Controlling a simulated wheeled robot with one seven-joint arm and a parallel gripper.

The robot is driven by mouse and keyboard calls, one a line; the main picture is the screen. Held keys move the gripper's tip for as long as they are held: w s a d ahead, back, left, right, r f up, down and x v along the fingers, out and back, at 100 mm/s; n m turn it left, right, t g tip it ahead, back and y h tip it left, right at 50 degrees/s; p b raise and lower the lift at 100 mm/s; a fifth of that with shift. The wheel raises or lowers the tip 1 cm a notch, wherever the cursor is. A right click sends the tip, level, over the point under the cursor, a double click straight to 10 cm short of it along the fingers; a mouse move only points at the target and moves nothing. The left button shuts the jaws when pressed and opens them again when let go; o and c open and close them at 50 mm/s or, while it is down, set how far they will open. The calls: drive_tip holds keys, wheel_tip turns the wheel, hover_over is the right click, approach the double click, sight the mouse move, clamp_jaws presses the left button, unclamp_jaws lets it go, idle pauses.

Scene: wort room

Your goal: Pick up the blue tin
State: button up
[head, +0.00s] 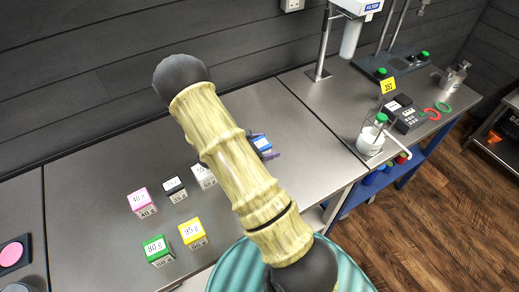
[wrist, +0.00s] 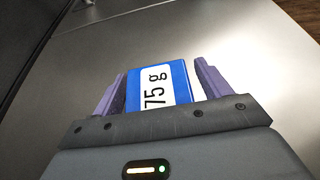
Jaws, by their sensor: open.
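The blue tin (wrist: 160,88) has a white label reading "75 g". In the wrist view it stands between the two purple fingers of my gripper (wrist: 159,90), which are open, with a small gap showing on its right side. In the head view the blue tin (head: 262,143) shows just right of my arm on the steel bench, with the purple fingers of my gripper (head: 264,146) around it. My arm hides part of the gripper there.
Left of my arm stand a pink tin (head: 142,203), a black tin (head: 175,190), a white tin (head: 204,177), a yellow tin (head: 193,234) and a green tin (head: 158,250). A glass bottle (head: 372,136) is at the right. The bench (head: 312,148) is bare right of the blue tin.

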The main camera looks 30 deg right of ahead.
sight(265, 141)
drive_tip(key=shift+d, duration=0.1)
drive_tip(key=shift+c, duration=0.7)
drive_tip(key=c, duration=1)
wheel_tip(265, 141, up, 10)
drive_tip(key=shift+b, duration=0.6)
